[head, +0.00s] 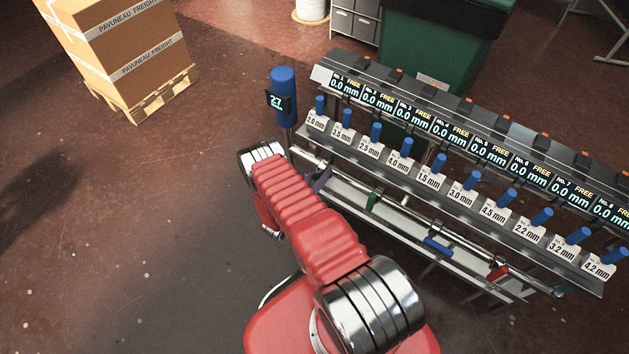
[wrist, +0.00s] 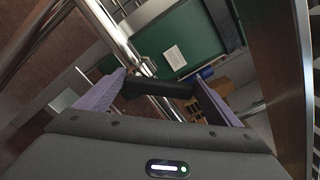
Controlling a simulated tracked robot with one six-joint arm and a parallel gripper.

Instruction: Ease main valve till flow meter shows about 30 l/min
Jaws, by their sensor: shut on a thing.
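The blue flow meter (head: 284,88) stands upright at the left end of the pipe. Its small dark display (head: 276,101) appears to read 27; the unit below is too small to be sure of. In the wrist view my gripper (wrist: 160,86) has its purple fingers on both ends of a short black bar (wrist: 158,90), which looks like the main valve's handle. In the head view my red arm hides most of the gripper and the valve; a dark purple finger (head: 321,181) shows beside the pipe.
A steel pipe (head: 410,215) runs right below the rack, with green (head: 373,200), blue (head: 438,245) and red (head: 498,272) handles. The rack has blue-topped holders and displays reading 0.0 mm. A green bin (head: 440,45) stands behind; cartons (head: 115,50) sit on a pallet. Left floor is clear.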

